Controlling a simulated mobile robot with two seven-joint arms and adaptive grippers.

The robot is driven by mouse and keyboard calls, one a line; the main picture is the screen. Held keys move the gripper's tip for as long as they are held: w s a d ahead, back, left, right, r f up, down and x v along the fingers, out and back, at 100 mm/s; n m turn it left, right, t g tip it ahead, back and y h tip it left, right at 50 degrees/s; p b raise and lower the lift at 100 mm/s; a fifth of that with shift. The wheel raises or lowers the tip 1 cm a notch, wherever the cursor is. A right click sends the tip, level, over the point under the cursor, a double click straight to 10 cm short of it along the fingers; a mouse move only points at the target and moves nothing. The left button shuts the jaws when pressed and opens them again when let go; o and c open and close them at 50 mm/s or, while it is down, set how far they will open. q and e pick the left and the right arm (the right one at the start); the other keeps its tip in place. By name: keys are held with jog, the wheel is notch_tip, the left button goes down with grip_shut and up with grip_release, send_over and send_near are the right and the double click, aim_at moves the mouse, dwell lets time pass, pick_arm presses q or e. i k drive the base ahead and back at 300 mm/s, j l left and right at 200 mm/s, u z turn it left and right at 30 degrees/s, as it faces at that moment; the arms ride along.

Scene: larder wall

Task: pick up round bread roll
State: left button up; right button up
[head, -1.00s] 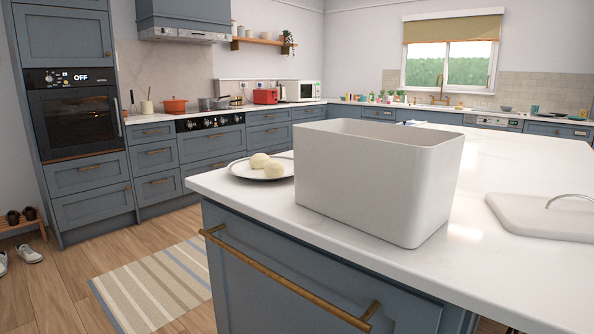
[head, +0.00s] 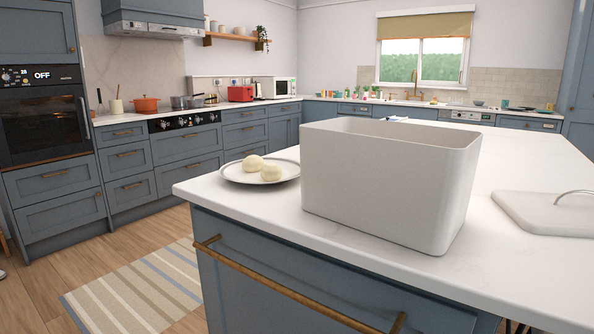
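A large white open-topped bin (head: 380,190) stands just right of the plate. Its inside is mostly hidden by its front wall. Neither of my grippers shows in the head view.
A white board or lid with a metal handle (head: 540,212) lies on the counter (head: 480,265) at the right. The island front has a long brass rail (head: 270,285). A striped rug (head: 140,290) lies on the open wooden floor at the left.

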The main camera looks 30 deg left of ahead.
aim_at(271, 172)
jog(key=j+z, duration=0.25)
jog(key=j, duration=0.3)
jog(key=k+j+z, duration=0.25)
jog(key=j, duration=0.3)
jog(key=j+z, duration=0.1)
jog(key=j, duration=0.3)
jog(key=k+j+z, duration=0.1)
jog(key=j, duration=0.25)
jog(key=k+j, duration=0.15)
jog(key=j, duration=0.2)
jog(key=k+j, duration=0.1)
jog(key=j, duration=0.3)
jog(key=k+j, duration=0.15)
jog(key=j, duration=0.2)
jog(key=k+j+z, duration=0.1)
jog(key=j, duration=0.3)
jog(key=k+j, duration=0.15)
jog(key=j, duration=0.2)
jog(key=k+j, duration=0.1)
jog(key=j, duration=0.3)
jog(key=k+j, duration=0.15)
jog(key=j, duration=0.2)
jog(key=z, duration=0.05)
